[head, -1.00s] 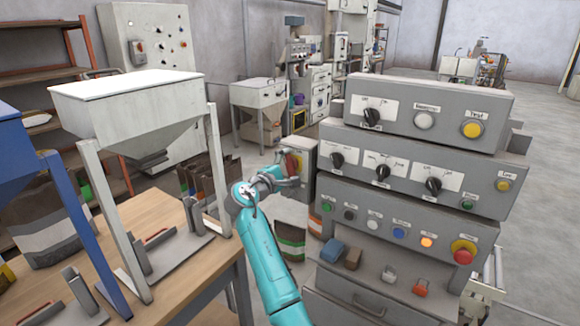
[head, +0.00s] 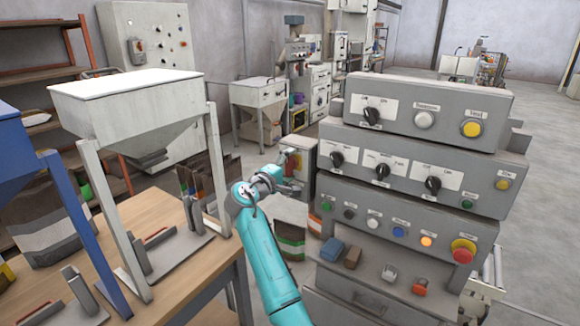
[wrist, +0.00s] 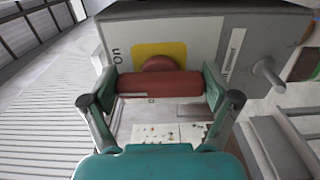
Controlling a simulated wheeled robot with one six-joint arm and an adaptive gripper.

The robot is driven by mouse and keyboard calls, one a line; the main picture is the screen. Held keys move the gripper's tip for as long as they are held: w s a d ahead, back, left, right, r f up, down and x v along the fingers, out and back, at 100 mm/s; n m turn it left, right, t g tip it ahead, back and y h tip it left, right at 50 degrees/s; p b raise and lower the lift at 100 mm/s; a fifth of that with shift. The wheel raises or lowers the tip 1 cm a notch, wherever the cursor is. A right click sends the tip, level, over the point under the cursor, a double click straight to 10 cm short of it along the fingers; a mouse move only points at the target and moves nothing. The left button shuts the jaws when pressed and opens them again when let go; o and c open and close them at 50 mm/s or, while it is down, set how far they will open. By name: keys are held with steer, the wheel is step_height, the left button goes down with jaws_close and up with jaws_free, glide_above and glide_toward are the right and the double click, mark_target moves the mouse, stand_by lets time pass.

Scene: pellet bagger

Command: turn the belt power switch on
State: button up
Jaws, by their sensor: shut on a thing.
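The belt power switch is a red bar handle (wrist: 150,84) on a yellow plate (wrist: 176,50), on the face of a grey box (wrist: 205,30). In the wrist view the bar lies crosswise, with an "On" label to its left and another label, hard to read, to its right. My gripper (wrist: 161,90) is shut on the red handle, one finger at each end of the bar. In the head view my gripper (head: 284,178) is at the grey box (head: 303,157), and its fingers cover much of the switch.
A stepped grey control panel (head: 480,232) with knobs and buttons stands right of my arm. A white hopper (head: 130,105) on legs stands over a wooden table (head: 205,262) at left. Paper bags (head: 290,240) stand on the floor beyond my arm.

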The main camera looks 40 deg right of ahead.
steer(key=shift+f, duration=0.1)
steer(key=o, duration=0.9)
steer(key=shift+a, duration=0.15)
steer(key=v, duration=1.2)
